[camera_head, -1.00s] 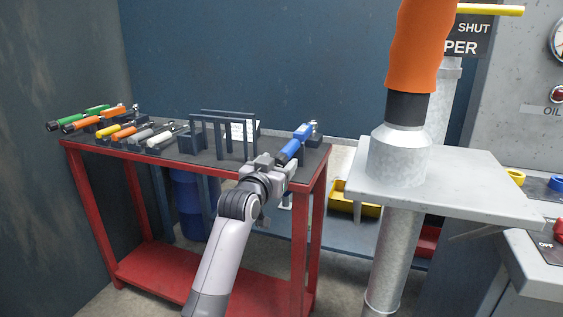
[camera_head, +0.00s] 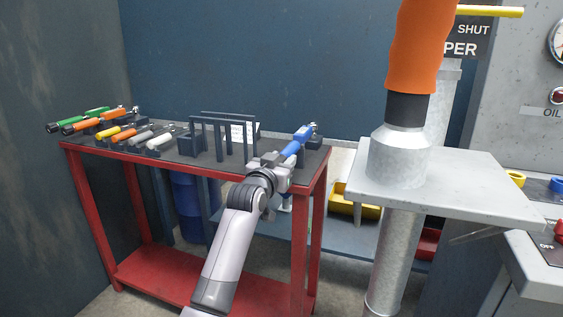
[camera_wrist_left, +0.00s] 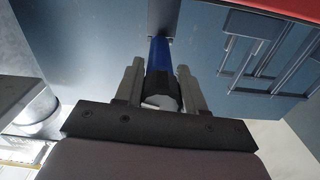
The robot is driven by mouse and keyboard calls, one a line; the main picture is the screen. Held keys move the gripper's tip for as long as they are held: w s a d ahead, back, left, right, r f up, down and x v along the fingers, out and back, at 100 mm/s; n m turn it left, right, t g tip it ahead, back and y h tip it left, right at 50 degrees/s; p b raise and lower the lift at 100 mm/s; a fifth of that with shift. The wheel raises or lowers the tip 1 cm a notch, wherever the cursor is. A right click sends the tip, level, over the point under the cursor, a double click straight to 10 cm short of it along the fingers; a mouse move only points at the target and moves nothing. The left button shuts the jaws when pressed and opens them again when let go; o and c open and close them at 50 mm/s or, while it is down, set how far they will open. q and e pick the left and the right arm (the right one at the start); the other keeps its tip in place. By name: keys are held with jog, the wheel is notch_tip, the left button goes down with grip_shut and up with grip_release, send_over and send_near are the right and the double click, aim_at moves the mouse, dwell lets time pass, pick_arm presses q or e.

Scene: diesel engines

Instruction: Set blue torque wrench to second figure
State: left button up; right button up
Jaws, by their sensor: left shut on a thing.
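The blue torque wrench (camera_head: 298,140) lies at the right end of the red-framed bench (camera_head: 322,172), its head pointing to the back. My left gripper (camera_head: 284,164) is at the near end of its handle at the bench's front edge. In the left wrist view the wrench's blue shaft and dark end (camera_wrist_left: 160,85) sit between the two fingers (camera_wrist_left: 160,90) of my left gripper, which is shut on it. The setting figures on the wrench are too small to read. My right gripper is not in view.
Several other wrenches with green, orange and yellow handles (camera_head: 110,132) lie at the bench's left. A dark rack (camera_head: 222,135) stands mid-bench. A grey pedestal plate (camera_head: 470,185) with an orange-sleeved pipe (camera_head: 415,50) stands to the right.

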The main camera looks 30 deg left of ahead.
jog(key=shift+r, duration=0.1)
pick_arm(q)
jog(key=shift+r+m+p, duration=0.15)
jog(key=shift+m+p, duration=0.75)
jog(key=shift+p, duration=0.25)
jog(key=m+p, duration=0.2)
jog(key=shift+a+m+p, duration=0.1)
jog(key=shift+m+p, duration=0.6)
jog(key=shift+m, duration=0.1)
jog(key=m+p, duration=0.2)
jog(key=m, duration=0.2)
jog(key=shift+m+p, duration=0.7)
jog(key=shift+m, duration=0.3)
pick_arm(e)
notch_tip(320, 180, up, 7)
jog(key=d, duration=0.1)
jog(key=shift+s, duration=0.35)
pick_arm(q)
jog(key=shift+m, duration=0.3)
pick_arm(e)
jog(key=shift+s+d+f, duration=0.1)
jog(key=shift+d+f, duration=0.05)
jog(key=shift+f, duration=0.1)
